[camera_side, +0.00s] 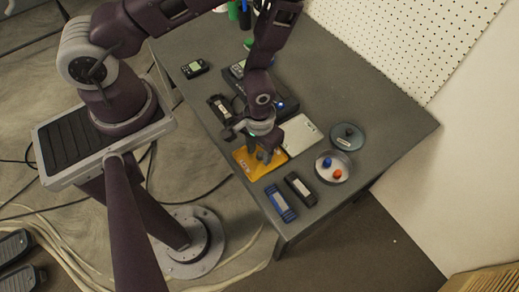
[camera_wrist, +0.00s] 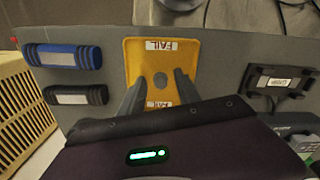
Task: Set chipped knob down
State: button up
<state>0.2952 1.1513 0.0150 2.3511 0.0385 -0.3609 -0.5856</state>
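The chipped knob, a small round grey piece (camera_wrist: 160,80), lies on the yellow tray marked FAIL (camera_wrist: 188,52), near its middle. The yellow tray also shows in the side view (camera_side: 243,160), where my gripper hides part of it. My gripper (camera_wrist: 160,77) is over the tray with its two fingers apart, one on each side of the grey knob. Gaps show between the knob and both fingers. In the side view my gripper (camera_side: 262,155) is low over the tray, and the knob cannot be told apart from the fingers.
A blue case (camera_side: 280,203) and a black case (camera_side: 300,189) lie near the front edge. A round dish (camera_side: 333,178) holds a blue and a red knob; a dark round lid (camera_side: 347,136) lies behind it. A white tray (camera_side: 300,134) and black cradle (camera_side: 219,107) are close to my gripper.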

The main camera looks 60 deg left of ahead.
notch_tip(320, 180, up, 13)
notch_tip(320, 180, up, 6)
jog(key=t, duration=0.1)
send_over(260, 153)
jog(key=w, duration=0.2)
jog(key=s+a+r+m+t, duration=0.1)
jog(key=a+r+t, duration=0.15)
jog(key=r, duration=0.85)
jog(key=s+a+r+m+t, duration=0.2)
jog(key=s+a+r, duration=0.2)
jog(key=s+r, duration=0.6)
jog(key=shift+a, duration=0.15)
